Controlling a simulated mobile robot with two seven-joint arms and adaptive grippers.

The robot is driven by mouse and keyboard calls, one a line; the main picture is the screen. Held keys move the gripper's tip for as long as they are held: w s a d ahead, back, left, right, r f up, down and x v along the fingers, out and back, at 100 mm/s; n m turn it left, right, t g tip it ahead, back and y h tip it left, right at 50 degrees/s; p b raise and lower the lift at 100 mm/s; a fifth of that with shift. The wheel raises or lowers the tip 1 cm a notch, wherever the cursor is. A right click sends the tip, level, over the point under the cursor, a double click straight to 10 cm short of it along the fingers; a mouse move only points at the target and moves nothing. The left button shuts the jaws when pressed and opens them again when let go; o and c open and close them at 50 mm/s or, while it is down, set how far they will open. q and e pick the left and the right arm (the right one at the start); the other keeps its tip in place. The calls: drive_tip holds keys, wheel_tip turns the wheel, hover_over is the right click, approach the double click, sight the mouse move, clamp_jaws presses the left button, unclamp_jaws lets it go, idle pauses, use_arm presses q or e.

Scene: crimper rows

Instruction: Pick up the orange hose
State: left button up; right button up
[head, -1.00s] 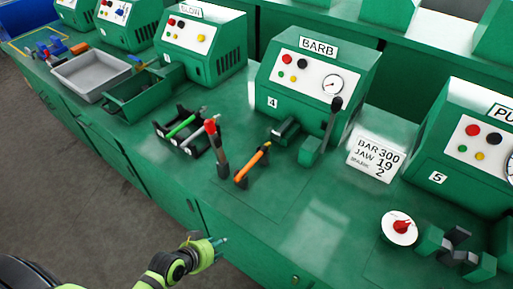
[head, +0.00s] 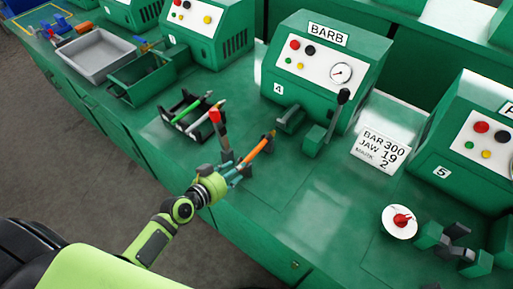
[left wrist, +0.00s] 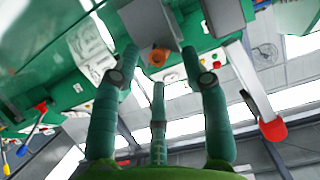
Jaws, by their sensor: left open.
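The orange hose (head: 258,147) lies slanted on the green bench in front of the BARB machine, with a dark tip at its far end. My left gripper (head: 232,171) is at the near end of the hose, its teal fingers pointing toward it. In the left wrist view the fingers (left wrist: 160,55) are spread apart. A round orange end (left wrist: 158,57), seemingly the hose, shows between the fingertips below a grey block. I cannot tell whether any finger touches it. The near end of the hose is partly hidden by the gripper in the head view. My right gripper is not in view.
A red-tipped upright lever (head: 217,124) stands close left of the gripper; it also shows in the wrist view (left wrist: 272,129). A black rack (head: 192,115) with green hoses is behind it. The BARB machine (head: 325,75) with its clamp and handle is beyond.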

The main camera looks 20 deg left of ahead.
use_arm(q)
drive_tip(key=shift+x, duration=0.75)
drive_tip(key=shift+r, duration=0.1)
clamp_jaws()
